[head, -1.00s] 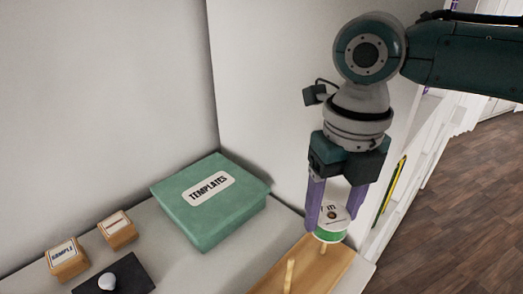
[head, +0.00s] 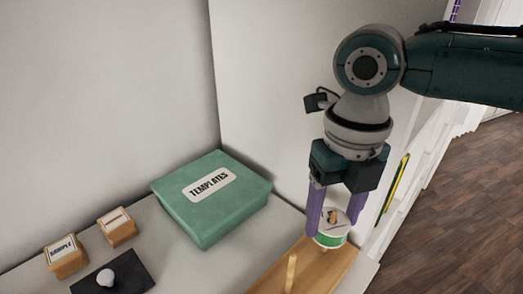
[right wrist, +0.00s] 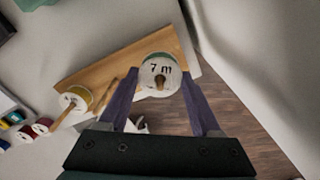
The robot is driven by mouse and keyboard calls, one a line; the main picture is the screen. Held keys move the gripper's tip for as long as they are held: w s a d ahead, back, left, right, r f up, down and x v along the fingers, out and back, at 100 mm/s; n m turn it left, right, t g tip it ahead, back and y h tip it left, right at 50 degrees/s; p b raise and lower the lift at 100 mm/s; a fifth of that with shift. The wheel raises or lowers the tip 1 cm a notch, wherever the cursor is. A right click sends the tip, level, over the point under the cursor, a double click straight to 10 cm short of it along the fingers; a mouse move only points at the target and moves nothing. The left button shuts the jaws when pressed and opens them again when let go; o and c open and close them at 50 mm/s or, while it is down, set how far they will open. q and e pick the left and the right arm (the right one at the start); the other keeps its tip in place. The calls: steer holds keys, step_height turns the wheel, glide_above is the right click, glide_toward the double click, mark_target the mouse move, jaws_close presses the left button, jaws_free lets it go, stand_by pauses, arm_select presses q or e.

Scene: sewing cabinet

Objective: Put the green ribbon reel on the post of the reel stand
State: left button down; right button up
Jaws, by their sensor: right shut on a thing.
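The green ribbon reel (head: 331,239) has a white face and a green rim. It also shows in the right wrist view (right wrist: 158,68), its face marked "7 m". My right gripper (head: 335,218) is shut on it, a purple finger on each side. A wooden post tip (head: 333,216) shows in the reel's hole, so the reel is around the post. The reel sits low over the wooden stand (head: 272,284); whether it touches the base is hidden. A second, bare post (head: 290,272) stands nearer the front. My left gripper is not in view.
A green TEMPLATES box (head: 226,215) stands left of the stand. Two small wooden boxes (head: 67,263) and a dark plate with a white knob (head: 108,280) lie farther left. A wall rises behind.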

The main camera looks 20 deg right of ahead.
steer(key=shift+f, duration=0.15)
steer(key=o, duration=1.4)
step_height(320, 180, up, 10)
steer(key=shift+s, duration=0.1)
